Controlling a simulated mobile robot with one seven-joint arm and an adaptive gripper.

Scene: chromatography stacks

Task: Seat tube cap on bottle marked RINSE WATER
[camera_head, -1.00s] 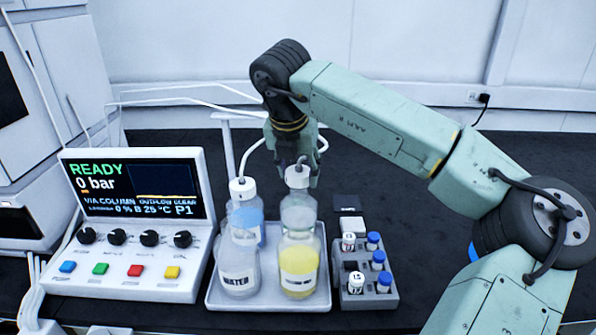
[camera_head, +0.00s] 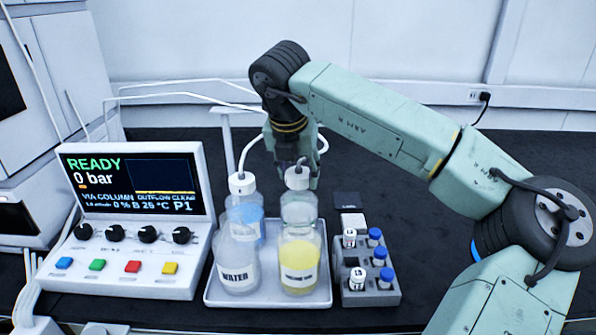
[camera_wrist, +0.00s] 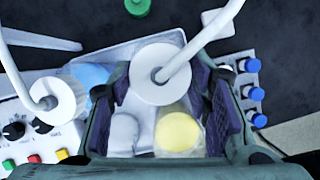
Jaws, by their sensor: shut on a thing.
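My gripper (camera_wrist: 165,95) is shut on a white tube cap (camera_wrist: 158,72), with a white tube rising from it. In the head view the cap (camera_head: 297,178) is at the mouth of the clear back-right bottle (camera_head: 299,211); I cannot tell whether it is seated. That bottle's label is hidden behind the front-right bottle (camera_head: 299,262), which holds yellow liquid and has an unreadable label. The front-left clear bottle (camera_head: 237,262) shows the word WATER; any word before it is not legible. The back-left bottle (camera_head: 247,222) holds blue liquid under another white tube cap (camera_head: 242,183).
The bottles stand in a white tray (camera_head: 268,304). A control console (camera_head: 130,220) with knobs and coloured buttons is on the left. A grey rack (camera_head: 372,297) with several blue- and white-capped vials is close on the right. A green item (camera_wrist: 137,6) shows in the wrist view.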

